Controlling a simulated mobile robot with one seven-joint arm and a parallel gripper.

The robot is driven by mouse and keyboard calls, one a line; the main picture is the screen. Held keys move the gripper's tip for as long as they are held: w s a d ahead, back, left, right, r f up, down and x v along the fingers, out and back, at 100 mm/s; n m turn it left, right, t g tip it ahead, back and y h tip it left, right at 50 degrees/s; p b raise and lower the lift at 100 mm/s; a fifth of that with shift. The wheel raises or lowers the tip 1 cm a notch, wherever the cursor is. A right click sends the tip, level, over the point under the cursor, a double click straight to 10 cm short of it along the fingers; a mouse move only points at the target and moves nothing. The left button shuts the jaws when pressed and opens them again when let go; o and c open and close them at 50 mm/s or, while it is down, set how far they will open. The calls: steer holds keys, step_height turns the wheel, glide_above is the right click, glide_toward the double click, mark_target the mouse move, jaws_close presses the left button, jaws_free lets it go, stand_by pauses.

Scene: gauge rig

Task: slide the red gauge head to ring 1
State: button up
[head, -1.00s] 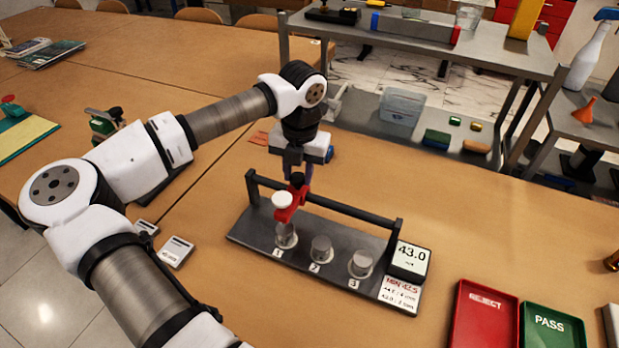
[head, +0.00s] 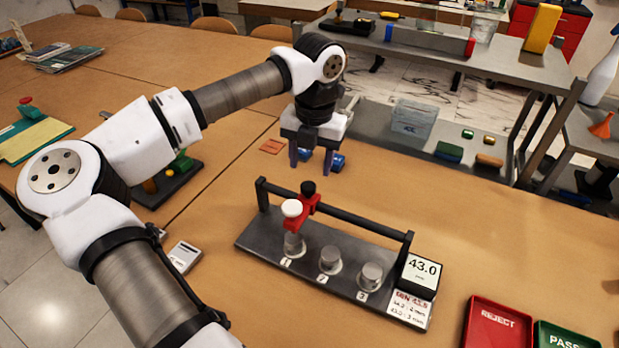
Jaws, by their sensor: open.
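The red gauge head (head: 306,205) sits on the dark rail (head: 357,217) of the gauge rig, near the rail's left end. It has a white knob (head: 292,208) in front and a black knob (head: 308,187) on top. It stands over the metal ring piece labelled 1 (head: 293,245). The pieces labelled 2 (head: 330,260) and 3 (head: 370,276) stand to the right, clear of the head. My gripper (head: 313,163) is open and empty, above and behind the gauge head, apart from it. Exact alignment of head and ring 1 is hard to tell.
A display reading 43.0 (head: 422,272) stands at the rig's right end, with a printed card (head: 409,306) below. A red REJECT tray (head: 497,325) and green PASS tray (head: 563,338) lie at the front right. The table right of the rig is mostly clear.

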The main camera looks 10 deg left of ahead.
step_height(320, 180, up, 8)
steer(key=shift+d+b, duration=0.2)
steer(key=shift+b, duration=0.25)
steer(key=shift+s, duration=0.1)
